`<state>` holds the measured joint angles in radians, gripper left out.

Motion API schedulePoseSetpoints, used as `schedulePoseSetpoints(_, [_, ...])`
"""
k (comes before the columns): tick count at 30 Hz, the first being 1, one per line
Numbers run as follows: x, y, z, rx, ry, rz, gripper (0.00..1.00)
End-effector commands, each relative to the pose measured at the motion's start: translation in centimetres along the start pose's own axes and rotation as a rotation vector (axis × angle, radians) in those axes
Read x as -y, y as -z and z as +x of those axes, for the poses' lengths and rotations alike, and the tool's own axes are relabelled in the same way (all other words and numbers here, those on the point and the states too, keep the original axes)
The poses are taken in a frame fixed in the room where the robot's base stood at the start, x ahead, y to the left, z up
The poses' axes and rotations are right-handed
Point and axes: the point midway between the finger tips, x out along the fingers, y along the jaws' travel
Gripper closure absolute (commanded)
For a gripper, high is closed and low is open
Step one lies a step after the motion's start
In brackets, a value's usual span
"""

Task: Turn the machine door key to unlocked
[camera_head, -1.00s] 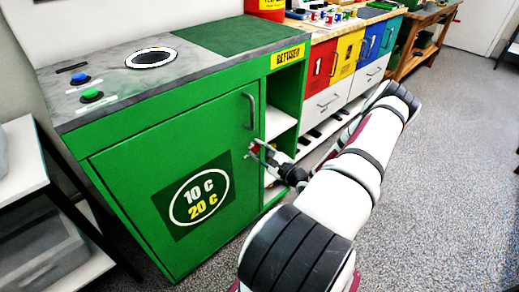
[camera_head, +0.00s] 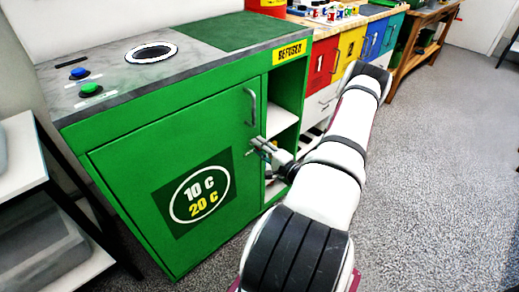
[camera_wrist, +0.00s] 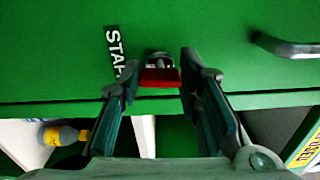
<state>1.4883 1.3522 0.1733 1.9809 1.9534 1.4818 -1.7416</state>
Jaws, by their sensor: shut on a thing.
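The green machine door (camera_head: 140,185) is closed, with a grey bar handle (camera_head: 252,107) near its right edge. The key has a red grip (camera_wrist: 160,78) and sits in a round metal lock (camera_wrist: 159,58) on the door, beside a label reading "STA…", partly hidden by a finger. My gripper (camera_head: 258,148) is at the door's right edge below the handle, and its two fingers (camera_wrist: 158,76) close on either side of the red grip. In the head view the key is too small to make out behind the fingers. The handle also shows in the wrist view (camera_wrist: 288,47).
An open shelf (camera_head: 284,125) lies just right of the door. A bottle (camera_wrist: 62,135) shows at lower left in the wrist view. Coloured drawers (camera_head: 350,50) stand farther right, and a shelf rack (camera_head: 30,165) stands at left. The grey floor (camera_head: 440,170) at right is clear.

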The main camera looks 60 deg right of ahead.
Motion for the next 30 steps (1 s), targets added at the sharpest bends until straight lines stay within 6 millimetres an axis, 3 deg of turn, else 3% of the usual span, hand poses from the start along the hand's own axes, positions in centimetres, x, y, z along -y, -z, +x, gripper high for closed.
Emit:
schedulePoseSetpoints(22, [-0.11,-0.02,-0.03,0.000,-0.003,-0.081,0.96])
schedulePoseSetpoints(23, [-0.11,-0.03,-0.03,0.000,-0.003,-0.081,0.62])
schedulePoseSetpoints(24, [-0.11,-0.03,-0.03,0.000,-0.003,-0.081,0.53])
schedulePoseSetpoints(25, [-0.11,-0.03,-0.03,0.000,-0.002,-0.081,0.48])
schedulePoseSetpoints(30, [-0.08,-0.02,-0.02,0.000,-0.002,-0.081,0.48])
